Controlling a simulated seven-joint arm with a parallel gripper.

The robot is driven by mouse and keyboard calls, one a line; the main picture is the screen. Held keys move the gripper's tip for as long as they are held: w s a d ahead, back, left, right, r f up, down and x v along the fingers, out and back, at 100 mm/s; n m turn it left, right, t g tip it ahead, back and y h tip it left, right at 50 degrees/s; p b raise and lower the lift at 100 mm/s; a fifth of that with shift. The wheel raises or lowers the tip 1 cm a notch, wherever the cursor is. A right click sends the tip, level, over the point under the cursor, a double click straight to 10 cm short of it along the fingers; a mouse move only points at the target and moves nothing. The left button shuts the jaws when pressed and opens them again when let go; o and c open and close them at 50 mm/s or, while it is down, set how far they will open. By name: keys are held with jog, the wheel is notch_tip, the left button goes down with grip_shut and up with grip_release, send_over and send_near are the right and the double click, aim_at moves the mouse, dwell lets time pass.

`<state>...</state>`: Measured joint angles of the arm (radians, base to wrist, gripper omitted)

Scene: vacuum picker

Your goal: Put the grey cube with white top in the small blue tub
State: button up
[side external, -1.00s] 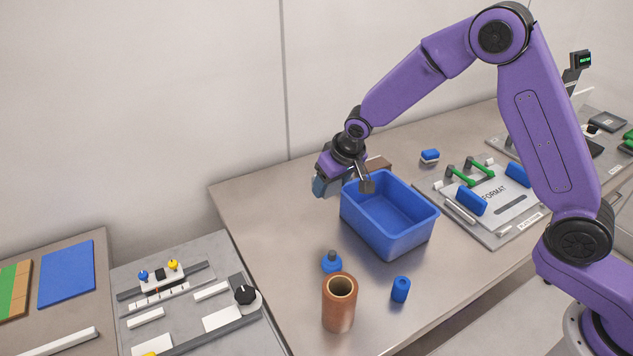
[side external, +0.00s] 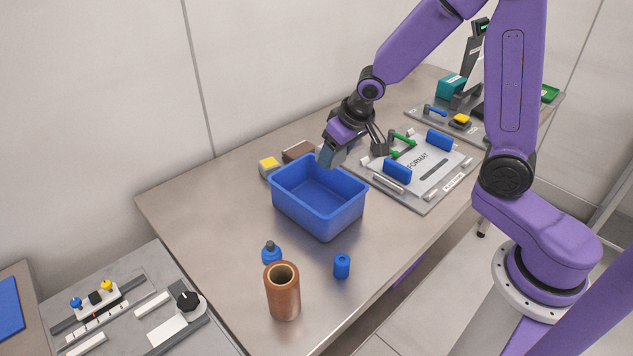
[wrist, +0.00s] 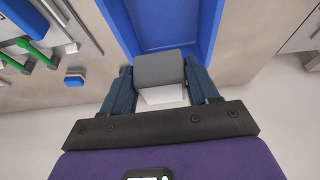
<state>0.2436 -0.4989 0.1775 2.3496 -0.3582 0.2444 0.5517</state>
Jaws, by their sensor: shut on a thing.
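The grey cube with white top (wrist: 160,72) is held between the two fingers of my gripper (wrist: 158,78) in the wrist view. Its grey face and a white face show. In the side view my gripper (side external: 328,158) is over the back right rim of the small blue tub (side external: 318,212), and I cannot make out the cube there. The tub is upright on the table, and the part of its inside that shows looks empty. In the wrist view the tub (wrist: 172,30) lies beyond the cube, which overlaps its near end in the picture.
A yellow-topped block (side external: 269,163) and a brown block (side external: 298,150) are behind the tub. A copper-coloured tube (side external: 283,295), a blue bottle (side external: 271,252) and a small blue cylinder (side external: 341,266) stand in front. A fixture plate (side external: 425,185) with green handles lies right.

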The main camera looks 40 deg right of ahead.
jog(key=s+d+f, duration=0.1)
jog(key=d, duration=0.2)
jog(key=n+y, duration=0.1)
jog(key=n, duration=0.3)
send_near(317, 207)
jog(key=shift+w+r, duration=0.3)
jog(key=shift+w, duration=0.7)
jog(key=shift+w+a+f+y, duration=0.1)
jog(key=shift+a+f+y, duration=0.2)
jog(key=shift+f, duration=2.7)
jog(key=shift+f, duration=0.15)
jog(key=o, duration=1.1)
